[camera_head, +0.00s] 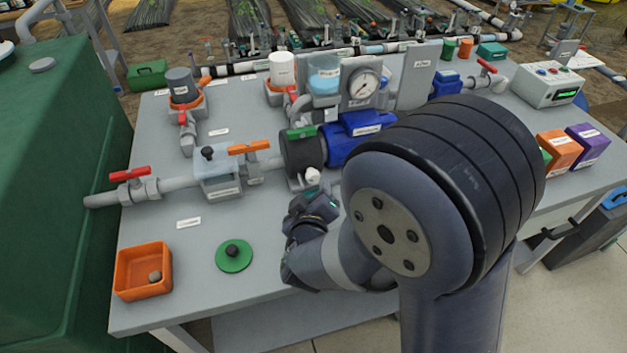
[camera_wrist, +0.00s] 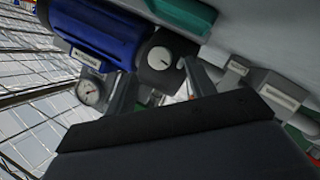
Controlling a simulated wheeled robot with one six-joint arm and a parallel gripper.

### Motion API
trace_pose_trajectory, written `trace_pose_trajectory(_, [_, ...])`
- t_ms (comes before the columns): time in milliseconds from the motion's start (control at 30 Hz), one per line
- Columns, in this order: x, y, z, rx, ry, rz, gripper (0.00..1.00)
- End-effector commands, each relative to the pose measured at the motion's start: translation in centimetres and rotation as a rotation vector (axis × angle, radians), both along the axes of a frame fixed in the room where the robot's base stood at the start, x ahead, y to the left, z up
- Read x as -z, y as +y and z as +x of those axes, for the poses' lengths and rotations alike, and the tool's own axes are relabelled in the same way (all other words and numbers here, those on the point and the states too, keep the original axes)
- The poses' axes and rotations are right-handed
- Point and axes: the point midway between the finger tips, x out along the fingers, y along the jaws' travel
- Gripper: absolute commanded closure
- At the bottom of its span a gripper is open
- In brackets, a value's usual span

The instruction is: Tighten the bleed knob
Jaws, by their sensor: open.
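A small pale knob (camera_head: 312,176), which I take as the bleed knob, sits on the front of the dark pump body (camera_head: 301,153), left of the blue motor (camera_head: 352,140). In the wrist view, a round grey knob face (camera_wrist: 160,57) with a white mark shows on a dark block beside the blue motor (camera_wrist: 97,32). I cannot be sure it is the same knob. My gripper (camera_head: 312,203) is just below the pale knob. Its parted fingers (camera_wrist: 158,84) show in the wrist view, with the round face just beyond their gap. No contact is visible; the fingertips are partly hidden.
A pressure gauge (camera_head: 363,86) stands behind the motor. Valves with orange (camera_head: 249,147) and red (camera_head: 130,174) handles line the pipe at left. An orange tray (camera_head: 143,272) and green disc (camera_head: 233,256) sit at front left. My arm hides the bench's right middle.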

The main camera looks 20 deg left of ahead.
Motion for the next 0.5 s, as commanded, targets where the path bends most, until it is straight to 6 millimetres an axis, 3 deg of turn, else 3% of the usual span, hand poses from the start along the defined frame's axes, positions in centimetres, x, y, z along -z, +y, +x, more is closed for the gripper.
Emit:
trace_pose_trajectory(200, [1.1, 0.7, 3.4, 0.002, 0.002, 0.0, 0.48])
trace_pose_trajectory(500, [1.4, 1.1, 4.8, 0.0, 0.001, 0.002, 0.48])
